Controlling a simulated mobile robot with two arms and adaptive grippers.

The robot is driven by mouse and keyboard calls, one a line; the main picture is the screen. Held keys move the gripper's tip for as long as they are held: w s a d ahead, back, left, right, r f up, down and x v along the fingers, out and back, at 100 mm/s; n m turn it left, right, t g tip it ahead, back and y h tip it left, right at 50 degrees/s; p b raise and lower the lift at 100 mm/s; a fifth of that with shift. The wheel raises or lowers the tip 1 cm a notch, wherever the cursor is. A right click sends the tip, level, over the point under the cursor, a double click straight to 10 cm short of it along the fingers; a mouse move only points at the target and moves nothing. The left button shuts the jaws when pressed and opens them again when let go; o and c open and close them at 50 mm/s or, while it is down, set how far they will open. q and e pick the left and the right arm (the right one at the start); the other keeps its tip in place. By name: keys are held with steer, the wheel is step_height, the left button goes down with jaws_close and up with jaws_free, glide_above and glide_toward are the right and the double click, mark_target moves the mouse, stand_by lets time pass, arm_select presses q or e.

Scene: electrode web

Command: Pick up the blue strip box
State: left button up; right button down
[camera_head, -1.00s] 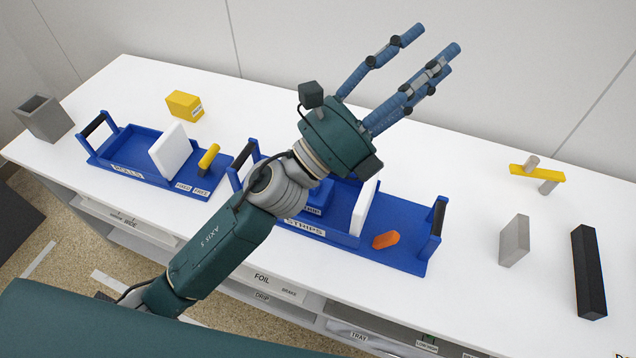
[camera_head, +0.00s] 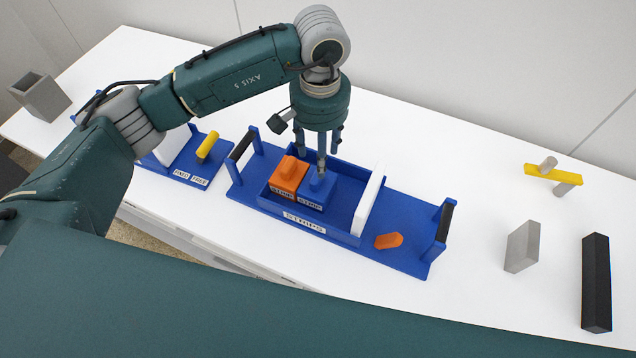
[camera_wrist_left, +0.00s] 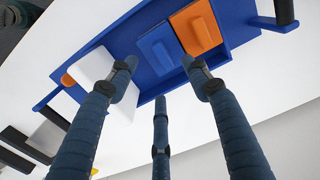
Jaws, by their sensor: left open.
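The blue strip box (camera_head: 317,190) stands in the blue tray labelled STRIPS (camera_head: 285,222), close beside an orange strip box (camera_head: 287,176) on its left. Each box has a raised grip on its lid. My left gripper (camera_head: 320,160) points down just above and behind the blue box, its fingers spread and empty. In the left wrist view the blue box (camera_wrist_left: 160,52) shows ahead of the open fingers (camera_wrist_left: 160,90), with the orange box (camera_wrist_left: 196,28) next to it. I cannot tell from the views whether a finger touches the box. My right gripper is not in view.
A white divider (camera_head: 368,200) stands right of the boxes, with a small orange piece (camera_head: 388,241) beyond it. Handles rise at both tray ends. A second blue tray (camera_head: 187,165) is at left. A grey block (camera_head: 522,246) and black bar (camera_head: 596,283) stand at right.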

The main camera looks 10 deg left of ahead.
mark_target(317, 185)
arm_select(q)
step_height(317, 185, down, 3)
steer(key=shift+r+p, duration=0.1)
steer(key=shift+p, duration=0.25)
steer(key=shift+f+p, duration=0.3)
steer(key=shift+p, duration=0.05)
step_height(317, 185, down, 4)
steer(key=shift+d+r+p, duration=0.1)
steer(key=shift+r+p, duration=0.1)
steer(key=shift+p, duration=0.85)
steer(key=shift+w+f, duration=0.1)
steer(key=shift+f, duration=0.4)
jaws_close()
